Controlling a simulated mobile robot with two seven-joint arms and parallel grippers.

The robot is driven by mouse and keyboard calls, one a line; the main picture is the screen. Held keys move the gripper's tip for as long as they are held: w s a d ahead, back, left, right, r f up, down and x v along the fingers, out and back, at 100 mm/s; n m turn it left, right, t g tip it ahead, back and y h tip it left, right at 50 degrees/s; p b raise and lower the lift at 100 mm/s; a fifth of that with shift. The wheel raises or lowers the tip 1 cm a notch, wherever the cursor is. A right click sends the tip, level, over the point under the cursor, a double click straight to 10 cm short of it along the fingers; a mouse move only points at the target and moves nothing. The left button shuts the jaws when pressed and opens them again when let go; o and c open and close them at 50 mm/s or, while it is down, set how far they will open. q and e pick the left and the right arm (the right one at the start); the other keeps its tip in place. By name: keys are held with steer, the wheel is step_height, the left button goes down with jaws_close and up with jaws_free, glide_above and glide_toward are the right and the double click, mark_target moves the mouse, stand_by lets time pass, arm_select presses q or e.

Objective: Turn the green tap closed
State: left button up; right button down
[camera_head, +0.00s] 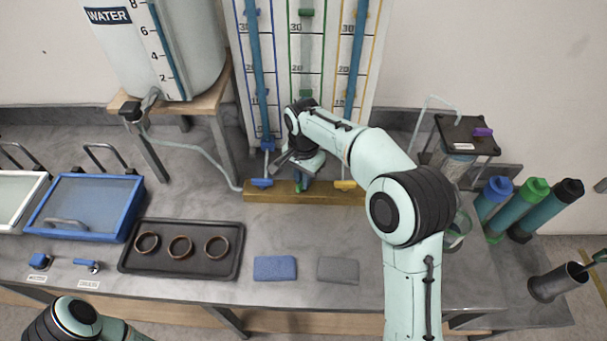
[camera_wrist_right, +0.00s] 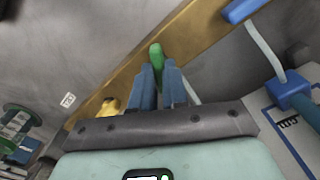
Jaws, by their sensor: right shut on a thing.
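The green tap (camera_head: 301,185) sits on a brass-coloured bar (camera_head: 225,195) below the middle, green-marked tube of the panel. In the head view most of it is hidden by my right gripper (camera_head: 306,174). In the right wrist view the green tap handle (camera_wrist_right: 156,54) stands up between the two blue-grey fingers of my right gripper (camera_wrist_right: 159,78), which is shut on it. Of my left arm only a link shows at the lower left; its gripper is out of view.
A blue tap (camera_head: 262,183) and a yellow tap (camera_head: 345,185) flank the green one closely on the same bar. A black tray (camera_head: 132,259) with rings, a blue cloth (camera_head: 275,268) and a grey cloth (camera_head: 338,270) lie in front. A water tank (camera_head: 185,45) stands behind left.

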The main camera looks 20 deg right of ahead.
steer(key=m+p, duration=0.1)
steer(key=m, duration=0.5)
steer(key=shift+r, duration=0.1)
arm_select(q)
steer(key=w+r, duration=0.1)
steer(key=w+r+p, duration=0.1)
steer(key=r, duration=0.1)
arm_select(e)
steer(key=m, duration=0.5)
arm_select(q)
steer(key=shift+w, duration=0.1)
arm_select(e)
steer(key=shift+m, duration=0.4)
steer(key=c, duration=1.1)
jaws_free()
steer(key=shift+c, duration=0.2)
arm_select(q)
steer(key=shift+w+r+t+p, duration=0.3)
steer(key=shift+w+r+p, duration=0.75)
steer(key=shift+w+r, duration=0.2)
arm_select(e)
step_height(320, 180, up, 13)
